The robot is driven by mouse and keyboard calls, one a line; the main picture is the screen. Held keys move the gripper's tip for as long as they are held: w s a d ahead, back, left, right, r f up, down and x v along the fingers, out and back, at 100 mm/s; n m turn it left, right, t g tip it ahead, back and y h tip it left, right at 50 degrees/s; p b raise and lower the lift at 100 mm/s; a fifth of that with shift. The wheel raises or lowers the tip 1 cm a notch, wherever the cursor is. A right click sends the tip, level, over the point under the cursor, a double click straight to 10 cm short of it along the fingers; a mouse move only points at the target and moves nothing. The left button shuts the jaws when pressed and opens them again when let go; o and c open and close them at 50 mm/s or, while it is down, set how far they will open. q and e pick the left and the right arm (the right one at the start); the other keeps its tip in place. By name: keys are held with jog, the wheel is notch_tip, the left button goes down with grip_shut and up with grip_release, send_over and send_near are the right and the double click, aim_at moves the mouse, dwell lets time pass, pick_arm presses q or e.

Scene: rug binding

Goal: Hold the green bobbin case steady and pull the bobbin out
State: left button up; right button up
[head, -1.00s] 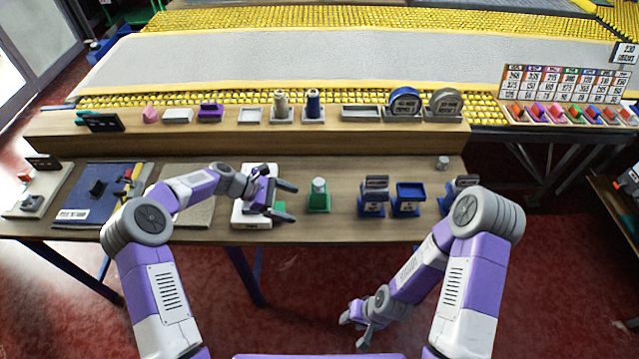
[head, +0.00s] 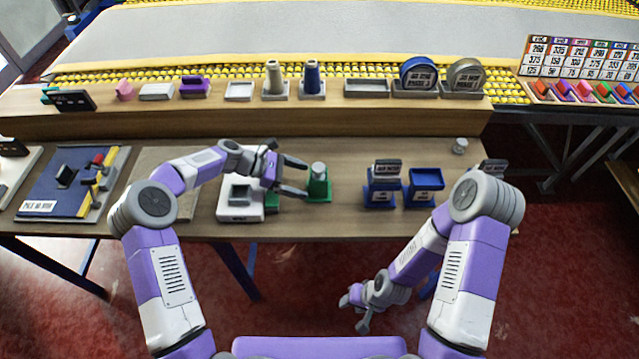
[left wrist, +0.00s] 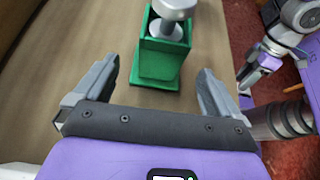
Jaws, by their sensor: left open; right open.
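The green bobbin case (head: 319,187) stands upright on the workbench, with the grey-white bobbin (head: 318,169) sitting in its top. In the left wrist view the case (left wrist: 160,66) is ahead of the fingertips, centred between them, with the bobbin (left wrist: 174,10) rising from it. My left gripper (head: 304,178) is open at the left side of the case. In the left wrist view the left gripper's fingers (left wrist: 158,85) are spread and empty. My right gripper (head: 353,312) is open, low in front of the bench, well away from the case.
A white device (head: 240,209) with a small screen stands left of the case, under my left arm. Blue bins (head: 425,188) stand to the right. A raised shelf behind holds thread cones (head: 274,80) and tape rolls (head: 418,75). The bench right of the case is clear for a short stretch.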

aim_at(315, 184)
pick_arm(q)
jog(key=shift+b+x, duration=0.35)
jog(key=shift+x, duration=2.4)
jog(key=shift+c, duration=0.2)
jog(key=c, duration=1)
